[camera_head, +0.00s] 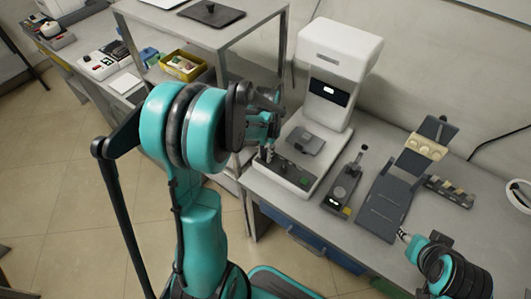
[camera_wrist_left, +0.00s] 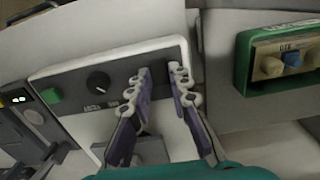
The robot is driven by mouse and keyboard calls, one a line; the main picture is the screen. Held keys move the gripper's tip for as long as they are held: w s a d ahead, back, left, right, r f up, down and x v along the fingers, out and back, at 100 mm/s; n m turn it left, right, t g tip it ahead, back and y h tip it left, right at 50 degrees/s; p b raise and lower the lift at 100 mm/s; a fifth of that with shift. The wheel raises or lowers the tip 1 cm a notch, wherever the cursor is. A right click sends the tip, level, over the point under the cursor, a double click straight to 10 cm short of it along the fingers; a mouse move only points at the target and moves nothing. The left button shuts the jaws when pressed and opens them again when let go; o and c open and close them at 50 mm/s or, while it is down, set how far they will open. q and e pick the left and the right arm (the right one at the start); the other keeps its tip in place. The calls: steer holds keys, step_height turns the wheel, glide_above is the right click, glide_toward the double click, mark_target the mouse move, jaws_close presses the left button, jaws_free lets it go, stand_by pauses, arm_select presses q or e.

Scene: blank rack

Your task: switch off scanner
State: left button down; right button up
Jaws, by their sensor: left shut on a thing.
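The scanner (camera_head: 336,62) is a tall white machine with a small lit display on a dark window and a low white base. Its dark front panel (camera_head: 288,170) carries a green button (camera_wrist_left: 53,96) and a round black knob (camera_wrist_left: 98,82), both clear in the left wrist view. My left gripper (camera_head: 266,150) is at the left end of this panel in the head view. In the left wrist view its fingers (camera_wrist_left: 162,75) are shut on a small part of the panel, mostly hidden between them. My right gripper (camera_head: 408,238) is low at the right; its fingers are unclear.
A small grey device (camera_head: 343,185) with a lit display stands right of the scanner, then a dark tray-like stand (camera_head: 384,205) and a rack of small parts (camera_head: 450,190). A grey shelf (camera_head: 200,25) with a yellow bin (camera_head: 184,66) stands behind my left arm.

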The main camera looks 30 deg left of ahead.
arm_select(q)
steer(key=shift+w+g, duration=0.2)
steer(key=shift+g, duration=0.5)
steer(key=c, duration=1.4)
jaws_free()
steer(key=shift+r, duration=0.1)
step_height(320, 180, up, 12)
steer(key=w, duration=0.1)
steer(key=shift+w, duration=0.2)
steer(key=shift+d, duration=0.1)
